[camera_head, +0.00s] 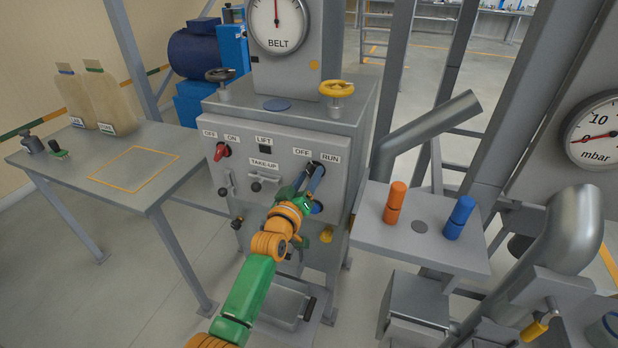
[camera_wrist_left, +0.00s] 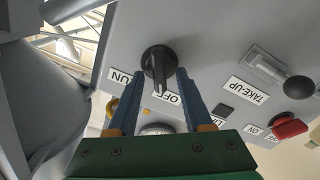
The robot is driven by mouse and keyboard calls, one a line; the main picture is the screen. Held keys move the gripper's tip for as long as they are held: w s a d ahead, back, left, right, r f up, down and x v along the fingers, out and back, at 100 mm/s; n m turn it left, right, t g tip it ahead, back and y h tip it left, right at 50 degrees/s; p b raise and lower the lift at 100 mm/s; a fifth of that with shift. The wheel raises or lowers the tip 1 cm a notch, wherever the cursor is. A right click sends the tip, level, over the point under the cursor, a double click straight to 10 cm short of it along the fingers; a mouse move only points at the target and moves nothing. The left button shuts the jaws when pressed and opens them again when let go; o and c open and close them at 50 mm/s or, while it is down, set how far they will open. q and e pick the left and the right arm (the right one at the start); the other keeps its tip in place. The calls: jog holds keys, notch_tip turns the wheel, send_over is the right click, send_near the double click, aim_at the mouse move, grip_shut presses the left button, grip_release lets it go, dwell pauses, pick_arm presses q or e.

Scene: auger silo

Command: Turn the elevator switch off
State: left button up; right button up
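A grey control panel (camera_head: 270,215) stands in front of me. At its upper right is a black rotary knob between OFF and RUN labels; it shows in the left wrist view (camera_wrist_left: 158,62), and my gripper mostly hides it in the head view. My left gripper (camera_head: 314,178) is at this knob. In the left wrist view its two blue fingers (camera_wrist_left: 163,76) stand apart, one on each side of the handle; I cannot tell if they touch it. A red switch (camera_head: 221,151) with OFF and ON labels sits at the panel's upper left. My right gripper is not visible.
A LIFT label with a black square (camera_head: 265,149) and a TAKE-UP lever (camera_head: 263,179) lie between the switches. A yellow handwheel (camera_head: 337,89) sits above. A shelf with orange (camera_head: 394,203) and blue (camera_head: 458,218) cylinders is at the right; a table (camera_head: 60,166) is at the left.

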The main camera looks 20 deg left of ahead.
pick_arm(q)
jog(key=s, duration=0.7)
jog(key=shift+a, duration=0.15)
dwell(0.3)
jog(key=s+d+f+m+g, duration=0.15)
jog(key=s+f+g, duration=0.35)
jog(key=f, duration=0.9)
jog(key=s+d+f+m+g, duration=0.1)
jog(key=s+f+m+g, duration=0.15)
jog(key=s+f, duration=0.7)
jog(key=s+a+f+m+g, duration=0.1)
jog(key=s+f+g, duration=0.2)
jog(key=s+f, duration=0.3)
jog(key=s+a+f+m+g, duration=0.1)
jog(key=s+f, duration=0.6)
jog(key=s, duration=0.7)
jog(key=s+a+f+m+g, duration=0.1)
jog(key=s+f+m+g, duration=0.1)
jog(key=s+f+g, duration=0.3)
jog(key=s+f, duration=0.2)
jog(key=s, duration=0.2)
jog(key=shift+s+a+f+y, duration=0.15)
jog(key=shift+s+f+y, duration=0.15)
jog(key=shift+s, duration=0.1)
